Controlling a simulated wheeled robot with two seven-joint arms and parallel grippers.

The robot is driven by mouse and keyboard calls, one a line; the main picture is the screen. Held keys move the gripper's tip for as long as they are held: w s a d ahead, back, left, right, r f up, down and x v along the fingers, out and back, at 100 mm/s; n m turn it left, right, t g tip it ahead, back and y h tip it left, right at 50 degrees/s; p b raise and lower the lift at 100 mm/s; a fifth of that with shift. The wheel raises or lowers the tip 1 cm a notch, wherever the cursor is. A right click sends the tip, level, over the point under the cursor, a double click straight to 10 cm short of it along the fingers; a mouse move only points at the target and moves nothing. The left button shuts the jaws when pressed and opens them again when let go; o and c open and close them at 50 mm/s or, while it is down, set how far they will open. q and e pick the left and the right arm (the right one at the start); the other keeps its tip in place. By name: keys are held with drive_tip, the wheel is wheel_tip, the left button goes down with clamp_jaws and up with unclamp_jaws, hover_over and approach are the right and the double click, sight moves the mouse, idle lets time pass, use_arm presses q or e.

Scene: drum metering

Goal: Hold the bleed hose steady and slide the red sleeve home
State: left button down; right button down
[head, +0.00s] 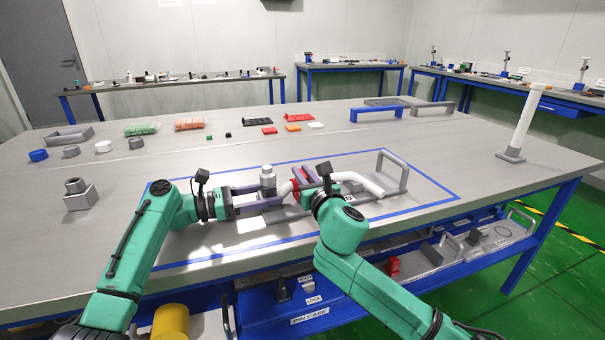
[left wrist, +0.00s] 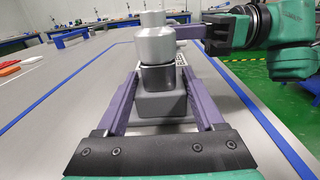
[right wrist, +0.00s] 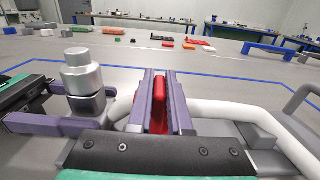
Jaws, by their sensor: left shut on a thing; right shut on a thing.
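A silver-topped fitting (left wrist: 155,47) with a black collar stands on a grey block (left wrist: 160,101). My left gripper (head: 268,196) has its purple fingers either side of this fitting, around the collar, and appears shut on it. The white bleed hose (head: 366,181) runs to the right of the fitting and curves toward the front; in the right wrist view the hose (right wrist: 218,113) shows on both sides of my fingers. The red sleeve (right wrist: 159,107) is between the fingers of my right gripper (right wrist: 159,85), which is shut on it. The fingers hide most of the sleeve and its inner edge.
A grey handle (head: 407,170) stands at the fixture's right end. Blue tape (head: 420,165) outlines the work area. A loose grey block (head: 80,197) sits at the left; small parts and trays lie behind. A white post (head: 526,120) stands far right.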

sight(331, 175)
idle(0.8)
use_arm(q)
drive_tip(key=shift+a, duration=0.1)
use_arm(e)
drive_tip(key=d, duration=0.2)
drive_tip(key=w+d, duration=0.1)
drive_tip(key=d, duration=0.2)
drive_tip(key=w+d, duration=0.1)
drive_tip(key=d, duration=0.1)
drive_tip(key=shift+d, duration=0.25)
drive_tip(key=c, duration=0.8)
unclamp_jaws()
drive_tip(key=shift+c, duration=0.2)
drive_tip(key=shift+s, duration=0.15)
drive_tip(key=v, duration=1.1)
drive_tip(key=shift+s, duration=0.35)
